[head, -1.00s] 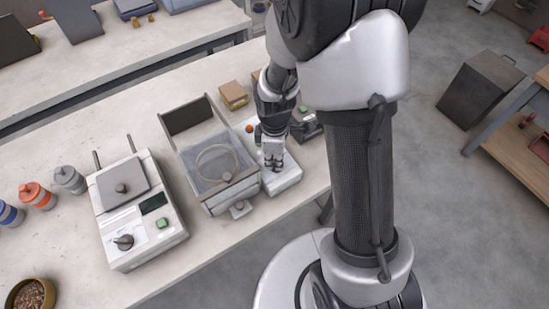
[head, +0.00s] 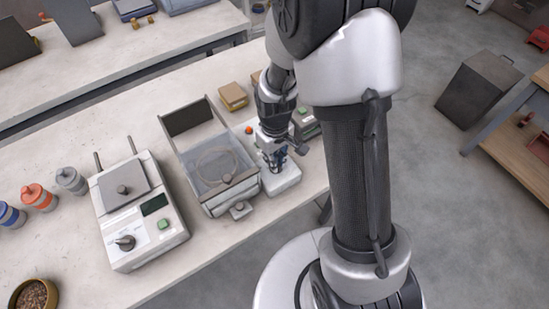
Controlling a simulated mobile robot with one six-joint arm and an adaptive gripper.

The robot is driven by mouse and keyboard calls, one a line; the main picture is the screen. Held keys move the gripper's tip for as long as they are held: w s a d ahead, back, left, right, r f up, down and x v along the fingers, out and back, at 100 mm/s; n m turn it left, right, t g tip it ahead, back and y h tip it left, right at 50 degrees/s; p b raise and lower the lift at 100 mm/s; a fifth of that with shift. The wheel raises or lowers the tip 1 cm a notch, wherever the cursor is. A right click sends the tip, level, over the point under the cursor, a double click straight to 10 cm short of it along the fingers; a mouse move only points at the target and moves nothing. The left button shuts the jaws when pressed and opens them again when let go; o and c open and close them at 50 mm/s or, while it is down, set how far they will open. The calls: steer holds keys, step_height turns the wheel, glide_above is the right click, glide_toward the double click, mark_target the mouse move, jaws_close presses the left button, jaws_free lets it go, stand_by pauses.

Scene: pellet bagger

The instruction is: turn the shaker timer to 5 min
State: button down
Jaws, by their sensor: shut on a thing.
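My gripper (head: 277,160) points down at the white control unit (head: 285,184) on the right side of the clear-lidded box. It is shut on what appears to be the shaker timer knob on that unit. The fingers cover the knob, so its pointer and scale marks cannot be read. The clear-lidded box (head: 213,170) stands directly left of the unit, with a round outline showing under its lid.
A white instrument (head: 140,212) with its own dial (head: 125,242) and green button stands left of the box. Several capped jars (head: 38,196) and a pellet bowl (head: 34,295) are farther left. Tan blocks (head: 233,96) lie behind. A small dark device (head: 305,122) is close right of my wrist.

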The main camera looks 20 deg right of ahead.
steer(key=shift+m, duration=0.5)
steer(key=c, duration=1.7)
jaws_free()
step_height(320, 180, up, 12)
steer(key=shift+r, duration=0.1)
